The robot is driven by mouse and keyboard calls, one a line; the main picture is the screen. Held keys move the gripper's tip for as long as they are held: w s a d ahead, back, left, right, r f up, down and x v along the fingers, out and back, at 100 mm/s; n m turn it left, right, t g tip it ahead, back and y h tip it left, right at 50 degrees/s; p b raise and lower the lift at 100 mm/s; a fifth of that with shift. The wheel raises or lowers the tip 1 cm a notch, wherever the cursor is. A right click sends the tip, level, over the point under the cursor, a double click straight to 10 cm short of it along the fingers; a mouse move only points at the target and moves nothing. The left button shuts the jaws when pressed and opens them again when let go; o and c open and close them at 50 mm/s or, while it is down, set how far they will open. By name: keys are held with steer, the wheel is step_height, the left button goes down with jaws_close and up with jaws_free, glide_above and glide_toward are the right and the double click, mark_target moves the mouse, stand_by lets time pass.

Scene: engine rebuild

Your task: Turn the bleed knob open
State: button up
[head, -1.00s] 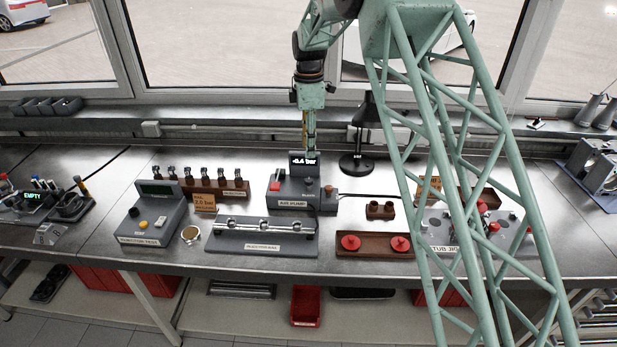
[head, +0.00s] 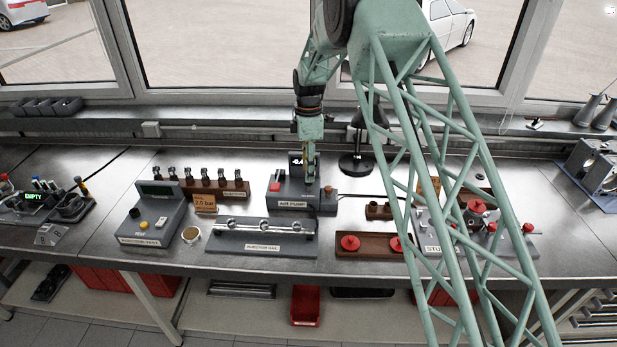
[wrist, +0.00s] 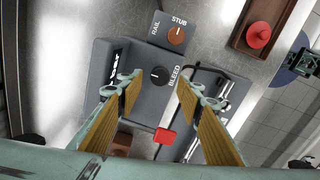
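The grey air pump (head: 290,203) stands on the bench in the head view, with a red button (head: 275,187) on its left. In the wrist view the black bleed knob (wrist: 157,75), with a white pointer line, sits on the pump's top by the word BLEED. My gripper (wrist: 159,84) is open, with a yellow-padded finger on each side of the knob in the picture. I cannot tell how far above it the fingertips are; no contact shows. In the head view my gripper (head: 310,179) is over the pump and hides the bleed knob.
An orange-brown RAIL/STUB selector knob (wrist: 177,36) sits beside the bleed knob. The pump's display (wrist: 115,68) rises on the other side. The injector rail (head: 262,237) lies in front, and a tray with red knobs (head: 374,256) to the right. A black lamp-like stand (head: 357,163) is behind.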

steer(key=shift+f, duration=1.7)
steer(key=c, duration=0.9)
